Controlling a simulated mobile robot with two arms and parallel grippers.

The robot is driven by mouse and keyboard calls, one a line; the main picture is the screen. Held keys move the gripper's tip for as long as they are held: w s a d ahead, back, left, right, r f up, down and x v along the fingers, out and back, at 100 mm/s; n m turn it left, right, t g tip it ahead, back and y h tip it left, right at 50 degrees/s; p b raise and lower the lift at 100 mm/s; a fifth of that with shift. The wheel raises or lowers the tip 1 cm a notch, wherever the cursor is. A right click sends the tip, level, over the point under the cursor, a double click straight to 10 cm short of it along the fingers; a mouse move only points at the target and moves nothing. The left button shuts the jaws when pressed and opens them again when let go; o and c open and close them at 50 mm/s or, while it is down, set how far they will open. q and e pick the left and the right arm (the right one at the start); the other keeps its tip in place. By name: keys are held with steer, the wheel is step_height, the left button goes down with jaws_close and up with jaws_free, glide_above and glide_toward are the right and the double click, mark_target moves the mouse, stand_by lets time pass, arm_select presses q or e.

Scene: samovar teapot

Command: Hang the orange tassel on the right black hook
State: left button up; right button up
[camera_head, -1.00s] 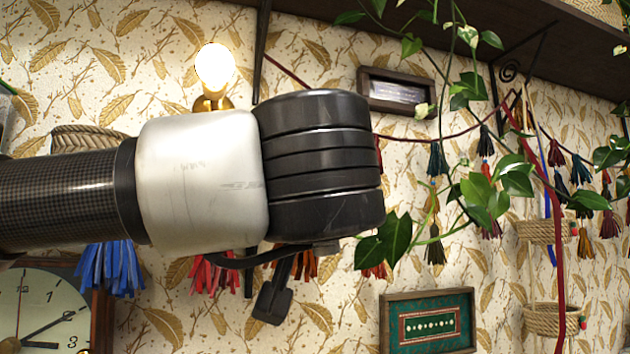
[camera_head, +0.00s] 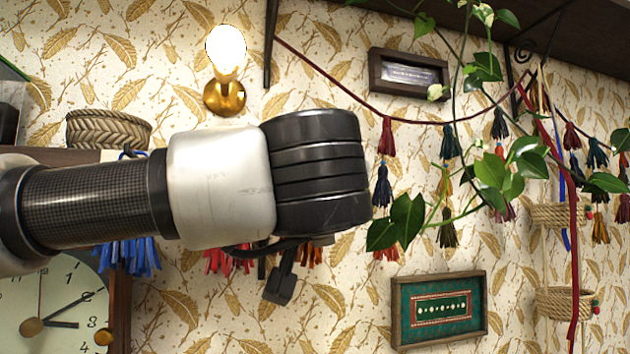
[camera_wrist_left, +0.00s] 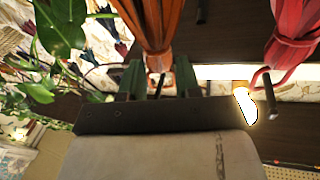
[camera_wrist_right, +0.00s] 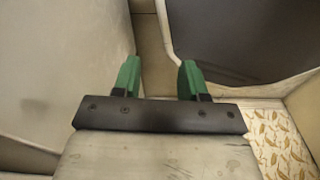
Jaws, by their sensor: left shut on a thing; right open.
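The orange tassel (camera_wrist_left: 163,25) is between the green fingers of my left gripper (camera_wrist_left: 158,77), which is shut on it. In the head view my left arm hides this gripper and most of an orange-red tassel (camera_head: 311,256) behind it; I cannot tell whether that is the held one. A red tassel (camera_wrist_left: 292,42) hangs by its loop on a dark peg-like hook (camera_wrist_left: 268,95) to the right in the left wrist view. A short dark peg (camera_wrist_left: 201,12) shows above. Which is the right hook is unclear. My right gripper (camera_wrist_right: 160,75) is open and empty, seen only in its wrist view.
A lit bulb (camera_head: 226,50) is above my arm. A tassel garland (camera_head: 430,122), leafy vines (camera_head: 490,185) and a framed picture (camera_head: 438,308) are to the right. Grey surfaces surround my right gripper.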

stand_by(0.3)
arm_select(q)
steer(key=o, duration=0.8)
steer(key=shift+c, duration=0.2)
steer(key=shift+o, duration=1.2)
steer(key=shift+d, duration=0.2)
steer(key=shift+r, duration=0.1)
steer(key=shift+a, duration=0.1)
steer(key=s+f+b, duration=0.1)
steer(key=s+b, duration=0.2)
steer(key=s, duration=0.8)
steer(key=shift+d+f, duration=0.15)
steer(key=shift+d, duration=0.15)
